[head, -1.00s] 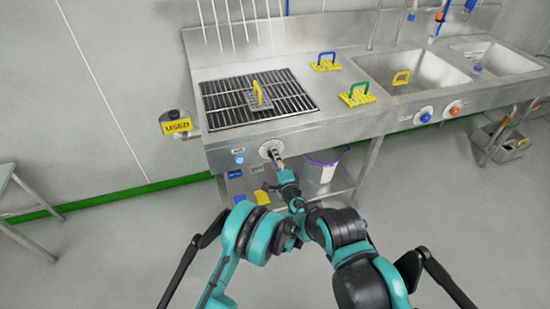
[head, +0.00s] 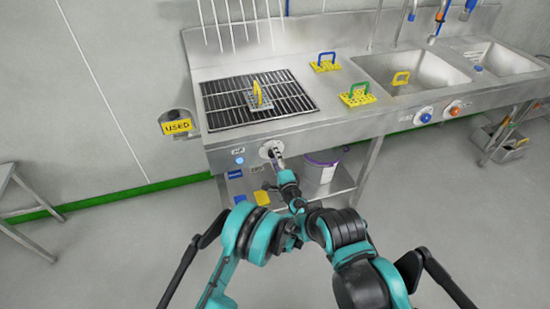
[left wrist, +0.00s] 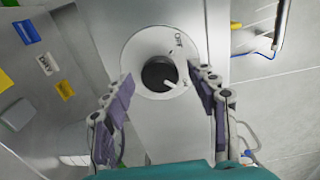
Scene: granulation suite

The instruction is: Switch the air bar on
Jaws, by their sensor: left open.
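The air bar's knob (head: 271,149) sits on a round white dial on the sink unit's front panel, below the black grate. In the left wrist view the dark knob (left wrist: 157,72) has a white pointer angled to the lower right. The OFF mark is at the dial's upper right, away from the pointer. A small mark near the pointer's end is too blurred to read. My left gripper (head: 276,158) is at the dial. Its purple-padded fingers (left wrist: 160,84) are open, one on each side of the knob, with visible gaps. My right gripper is out of view.
The grate (head: 222,101) holds a grey piece with a yellow handle (head: 259,97). Blue-handled (head: 326,63) and green-handled (head: 357,95) yellow pieces lie on the counter. A USED holder (head: 176,126) projects at left. A white bucket (head: 320,176) stands on the lower shelf.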

